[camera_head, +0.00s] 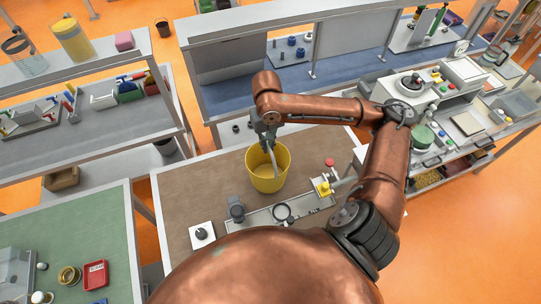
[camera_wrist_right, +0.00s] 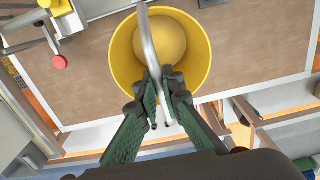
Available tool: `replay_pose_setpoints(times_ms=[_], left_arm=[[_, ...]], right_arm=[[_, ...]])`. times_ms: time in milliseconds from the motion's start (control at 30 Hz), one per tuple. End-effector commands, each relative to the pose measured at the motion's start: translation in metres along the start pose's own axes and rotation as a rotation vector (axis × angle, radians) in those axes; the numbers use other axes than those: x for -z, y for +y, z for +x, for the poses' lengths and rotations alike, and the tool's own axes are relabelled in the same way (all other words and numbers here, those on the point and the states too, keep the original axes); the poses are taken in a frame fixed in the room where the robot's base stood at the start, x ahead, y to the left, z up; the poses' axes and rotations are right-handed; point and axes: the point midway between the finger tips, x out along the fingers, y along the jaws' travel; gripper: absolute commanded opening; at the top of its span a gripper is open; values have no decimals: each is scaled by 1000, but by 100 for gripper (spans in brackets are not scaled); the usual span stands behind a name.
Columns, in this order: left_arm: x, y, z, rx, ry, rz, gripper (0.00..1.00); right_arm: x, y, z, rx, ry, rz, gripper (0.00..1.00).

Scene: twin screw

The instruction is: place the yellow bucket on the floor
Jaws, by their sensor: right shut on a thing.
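The yellow bucket (camera_head: 267,170) is upright over the brown-topped table (camera_head: 185,205); I cannot tell whether it touches the top. In the wrist view the bucket (camera_wrist_right: 203,62) shows from above, with its grey handle (camera_wrist_right: 147,38) raised across it. My right gripper (camera_head: 269,138) is above the bucket's rim, shut on the handle; its green fingers (camera_wrist_right: 163,95) close around it in the wrist view. My left gripper is not in view. The orange floor (camera_head: 465,245) shows at the right, beyond the table.
A metal tray (camera_head: 262,220) with small parts, a red button (camera_head: 329,162) and a white box with a black knob (camera_head: 202,235) are near the bucket. A loaded cart (camera_head: 450,160) stands at the right. Blue benches (camera_head: 345,80) stand behind. Open floor lies at the lower right.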

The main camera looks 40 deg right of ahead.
Motion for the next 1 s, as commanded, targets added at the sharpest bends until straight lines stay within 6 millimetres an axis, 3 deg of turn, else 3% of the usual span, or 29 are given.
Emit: replay_pose_setpoints(times_ms=[300, 500, 867, 900, 1000], left_arm=[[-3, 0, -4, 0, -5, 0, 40], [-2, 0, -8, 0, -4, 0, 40], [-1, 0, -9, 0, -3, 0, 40], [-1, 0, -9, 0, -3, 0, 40], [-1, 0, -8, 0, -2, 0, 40]], right_arm=[[-18, 4, 26, 0, -2, 1, 0], [-16, 4, 48, 0, 1, 1, 0], [-16, 4, 52, 1, 2, 1, 0], [-16, 4, 52, 1, 2, 1, 10], [-16, 4, 52, 0, 2, 1, 17]])
